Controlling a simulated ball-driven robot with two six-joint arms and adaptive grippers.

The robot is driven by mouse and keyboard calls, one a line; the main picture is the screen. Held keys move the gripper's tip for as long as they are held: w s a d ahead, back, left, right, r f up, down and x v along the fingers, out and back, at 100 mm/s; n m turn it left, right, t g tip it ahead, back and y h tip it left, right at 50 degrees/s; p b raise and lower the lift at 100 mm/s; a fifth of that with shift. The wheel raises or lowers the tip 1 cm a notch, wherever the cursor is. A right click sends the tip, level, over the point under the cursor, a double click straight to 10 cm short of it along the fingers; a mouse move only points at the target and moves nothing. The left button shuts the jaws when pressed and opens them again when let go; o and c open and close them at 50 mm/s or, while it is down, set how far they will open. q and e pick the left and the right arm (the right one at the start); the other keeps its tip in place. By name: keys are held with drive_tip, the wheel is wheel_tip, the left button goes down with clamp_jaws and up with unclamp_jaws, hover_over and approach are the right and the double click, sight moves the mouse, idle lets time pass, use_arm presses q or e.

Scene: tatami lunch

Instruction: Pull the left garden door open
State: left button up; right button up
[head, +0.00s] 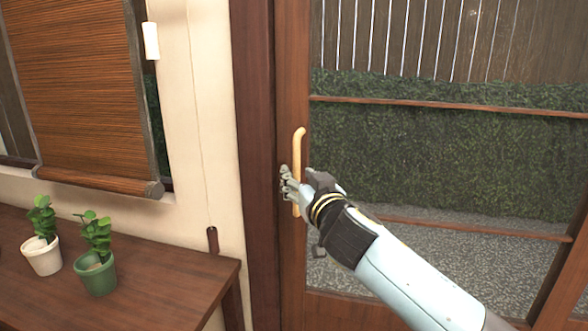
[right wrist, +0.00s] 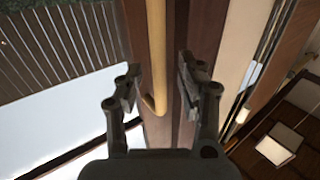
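The left garden door (head: 292,70) has a brown wooden frame and large glass panes, and it looks closed against its jamb. Its pale wooden bar handle (head: 299,143) stands upright on the left stile. My right gripper (head: 291,186) is at the lower half of the handle. In the right wrist view the handle (right wrist: 156,50) runs between the two fingers of the gripper (right wrist: 158,84), with a gap visible on each side, so the fingers are open around it. The fingers partly hide the handle in the head view. My left gripper is not in view.
A wooden side table (head: 165,270) with a white-potted plant (head: 42,255) and a green-potted plant (head: 96,272) stands left of the door. A woven blind (head: 80,90) hangs above it. Gravel (head: 400,260) and a hedge (head: 430,150) lie beyond the glass.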

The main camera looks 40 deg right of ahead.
drive_tip(key=shift+x, duration=1.3)
clamp_jaws()
drive_tip(key=shift+d+f, duration=0.1)
drive_tip(key=shift+f, duration=0.05)
